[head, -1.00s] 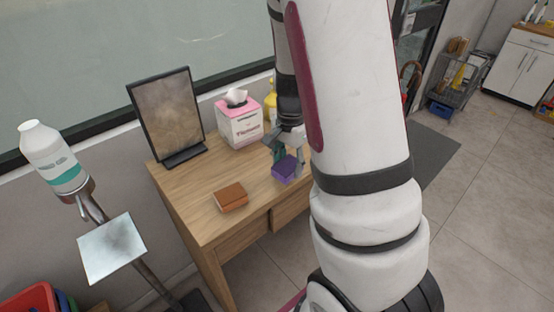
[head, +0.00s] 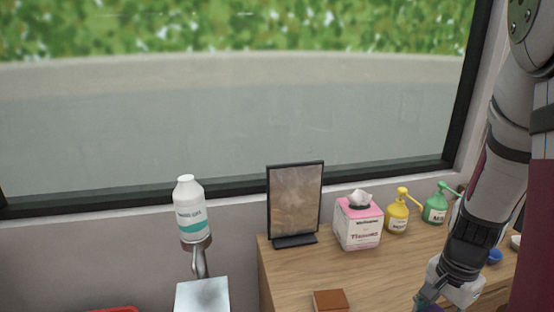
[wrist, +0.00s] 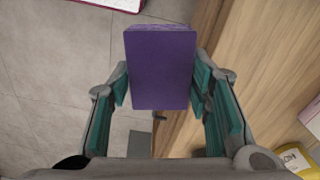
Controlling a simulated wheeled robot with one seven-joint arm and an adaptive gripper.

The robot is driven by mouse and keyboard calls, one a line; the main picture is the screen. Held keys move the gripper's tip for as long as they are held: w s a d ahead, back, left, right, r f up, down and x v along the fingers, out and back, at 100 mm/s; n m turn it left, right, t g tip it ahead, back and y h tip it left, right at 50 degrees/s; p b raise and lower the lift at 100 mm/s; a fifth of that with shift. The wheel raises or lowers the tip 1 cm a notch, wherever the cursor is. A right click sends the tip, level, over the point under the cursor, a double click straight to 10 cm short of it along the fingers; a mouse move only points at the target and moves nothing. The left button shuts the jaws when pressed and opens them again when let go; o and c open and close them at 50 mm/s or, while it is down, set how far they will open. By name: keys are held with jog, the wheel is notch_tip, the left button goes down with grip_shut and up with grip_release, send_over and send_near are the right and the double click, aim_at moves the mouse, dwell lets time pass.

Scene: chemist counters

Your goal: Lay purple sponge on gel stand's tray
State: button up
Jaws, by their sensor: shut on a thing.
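My gripper (wrist: 160,95) is shut on the purple sponge (wrist: 160,65), which sits between its teal pads in the wrist view. In the head view my gripper (head: 436,298) is at the bottom edge, and the sponge is almost wholly cut off there. The gel stand's tray (head: 203,297) is a square, pale metal plate at the lower left, bare in its visible part. A white gel bottle (head: 190,210) with a teal band stands in the holder above it. My gripper is well to the right of the tray, over the table's front side.
The wooden table (head: 290,275) carries a brown sponge (head: 330,300), a framed dark board (head: 295,200), a tissue box (head: 358,222), a yellow pump bottle (head: 397,212) and a green one (head: 435,206). A red bin edge (head: 118,310) shows at lower left.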

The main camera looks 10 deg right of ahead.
jog(key=w+n, duration=0.1)
jog(key=w, duration=0.1)
jog(key=w+a+n, duration=0.1)
jog(key=w, duration=0.2)
jog(key=w+n, duration=0.1)
jog(key=w, duration=0.1)
jog(key=shift+w+a+r+n, duration=0.15)
jog(key=shift+w+a+n, duration=0.15)
jog(key=shift+a+n, duration=0.1)
jog(key=w+a+n, duration=0.1)
jog(key=w, duration=0.1)
jog(key=w+a+n, duration=0.1)
jog(key=w+a, duration=0.1)
jog(key=w, duration=0.1)
jog(key=w+a+n, duration=0.1)
jog(key=w+n, duration=0.1)
jog(key=w, duration=0.1)
jog(key=shift+a+r, duration=0.1)
jog(key=shift+a, duration=0.1)
jog(key=w+a+n, duration=0.2)
jog(key=w+a, duration=0.1)
jog(key=a, duration=0.1)
jog(key=w+a+n, duration=0.3)
jog(key=w+a, duration=0.1)
jog(key=a, duration=0.1)
jog(key=w+a+n, duration=0.2)
jog(key=w+a, duration=0.2)
jog(key=shift+w+a+r, duration=0.15)
jog(key=shift+w+a, duration=0.05)
jog(key=shift+a, duration=0.05)
